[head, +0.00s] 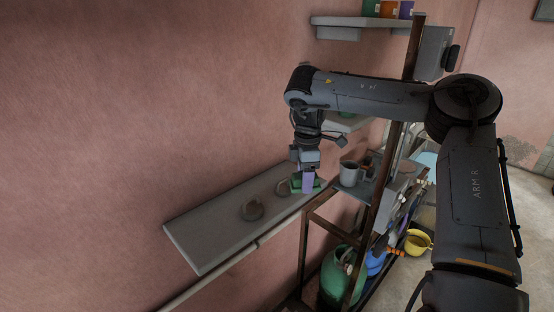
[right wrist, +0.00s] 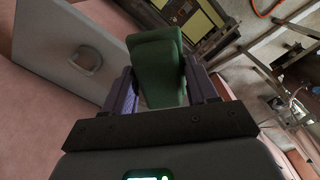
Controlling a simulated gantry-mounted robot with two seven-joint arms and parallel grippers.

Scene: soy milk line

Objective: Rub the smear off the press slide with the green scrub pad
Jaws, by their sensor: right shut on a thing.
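My right gripper (head: 308,181) has purple fingers and is shut on the green scrub pad (head: 296,185). In the right wrist view the pad (right wrist: 157,65) stands between the fingers. The gripper points down at the right end of a long grey slab (head: 205,238), which may be the press slide. Whether the pad touches the slab I cannot tell. Two brownish round shapes (head: 251,208) are on the slab, one close left of the pad. One ring shape (right wrist: 86,60) shows in the wrist view. I cannot clearly tell a smear from these shapes. My left gripper is not in view.
A grey mug (head: 349,173) stands on a small shelf right of the gripper. A brown metal frame (head: 304,250) rises beside the slab. A green container (head: 338,275) and a yellow bucket (head: 418,242) are below. The pink wall is behind the slab.

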